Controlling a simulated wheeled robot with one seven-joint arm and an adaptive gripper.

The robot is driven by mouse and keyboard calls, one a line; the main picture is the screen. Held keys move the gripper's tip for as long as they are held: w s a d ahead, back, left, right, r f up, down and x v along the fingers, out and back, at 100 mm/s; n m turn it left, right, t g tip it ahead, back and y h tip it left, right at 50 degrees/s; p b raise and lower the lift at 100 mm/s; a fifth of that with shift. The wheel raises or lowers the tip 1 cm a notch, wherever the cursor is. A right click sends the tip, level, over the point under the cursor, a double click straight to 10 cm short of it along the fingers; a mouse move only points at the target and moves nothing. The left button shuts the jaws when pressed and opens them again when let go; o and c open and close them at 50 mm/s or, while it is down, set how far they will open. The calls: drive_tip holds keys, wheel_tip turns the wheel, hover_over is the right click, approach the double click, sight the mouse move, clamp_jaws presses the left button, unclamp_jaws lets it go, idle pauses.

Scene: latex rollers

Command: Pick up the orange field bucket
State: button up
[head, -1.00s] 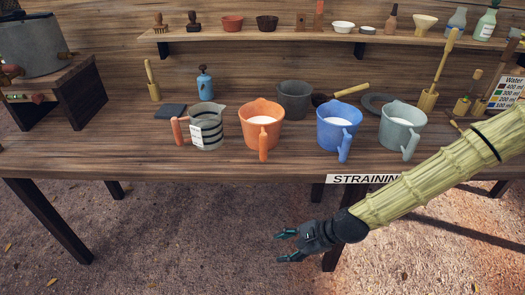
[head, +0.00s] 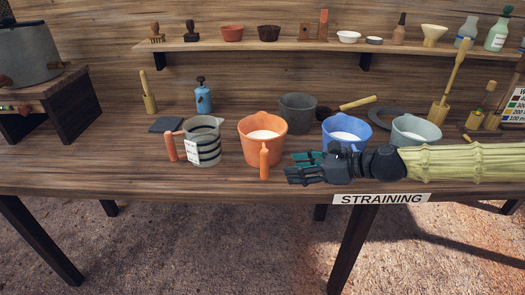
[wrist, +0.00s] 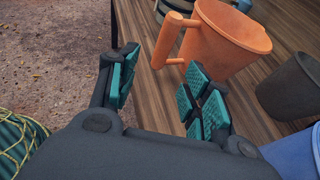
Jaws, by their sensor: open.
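The orange field bucket (head: 253,145) stands upright on the wooden table, with white contents and its handle toward the front edge. My gripper (head: 292,166) is open and empty, just right of the bucket's handle and in front of the blue bucket (head: 362,132). In the wrist view the orange bucket (wrist: 225,40) is beyond the open fingers (wrist: 155,85), its handle at upper left, apart from the pads. My arm hides part of the blue bucket and the grey-green bucket (head: 416,123).
A shelf (head: 200,45) with small items runs along the back wall. The table (head: 100,165) is clear at front left.

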sight(268, 169)
drive_tip(key=shift+x, duration=2)
drive_tip(key=shift+f+x, duration=0.15)
drive_tip(key=shift+x, duration=1.2)
drive_tip(key=shift+f+x, duration=0.15)
drive_tip(key=shift+x, duration=1.15)
drive_tip(key=shift+w+d, duration=0.1)
drive_tip(key=shift+d, duration=0.1)
clamp_jaws()
drive_tip(key=shift+r, duration=0.1)
